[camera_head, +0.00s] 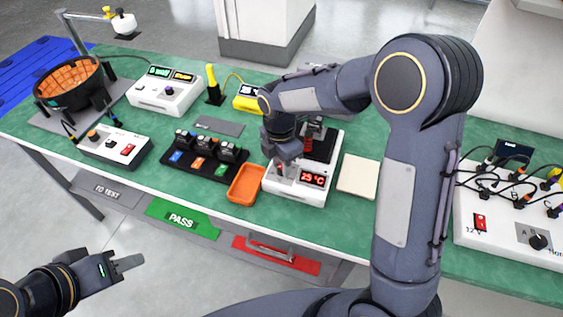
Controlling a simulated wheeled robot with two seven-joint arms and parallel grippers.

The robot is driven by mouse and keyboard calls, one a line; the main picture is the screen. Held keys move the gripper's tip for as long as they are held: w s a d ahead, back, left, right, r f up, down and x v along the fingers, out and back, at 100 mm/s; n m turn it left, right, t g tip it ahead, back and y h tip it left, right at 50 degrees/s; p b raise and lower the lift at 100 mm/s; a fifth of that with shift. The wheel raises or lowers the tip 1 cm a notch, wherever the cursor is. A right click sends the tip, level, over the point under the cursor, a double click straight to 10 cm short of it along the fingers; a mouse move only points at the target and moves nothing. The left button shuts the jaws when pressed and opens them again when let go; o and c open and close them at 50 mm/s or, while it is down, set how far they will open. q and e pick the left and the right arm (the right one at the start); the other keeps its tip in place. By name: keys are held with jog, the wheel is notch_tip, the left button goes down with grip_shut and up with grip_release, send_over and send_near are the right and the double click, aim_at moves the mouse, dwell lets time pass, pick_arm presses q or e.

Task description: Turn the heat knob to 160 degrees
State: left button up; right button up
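A white heating unit (285,193) stands on the green bench near the middle, with a dark plate on top. Its red display (313,179) reads about 25 °C. My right gripper (287,165) points down at the left part of its front panel, left of the display. The heat knob is hidden or too small to make out there, so I cannot tell whether the fingers touch it or are closed. My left gripper (128,264) hangs in front of the bench at the lower left, away from the unit; its finger gap is unclear.
An orange tray (240,198) sits close to the unit's left side, and a black rack of modules (203,168) is further left. A pale pad (357,177) lies to the right. A white power box with cables (500,232) stands at far right.

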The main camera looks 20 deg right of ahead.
jog(key=c, duration=0.4)
jog(key=shift+o, duration=0.2)
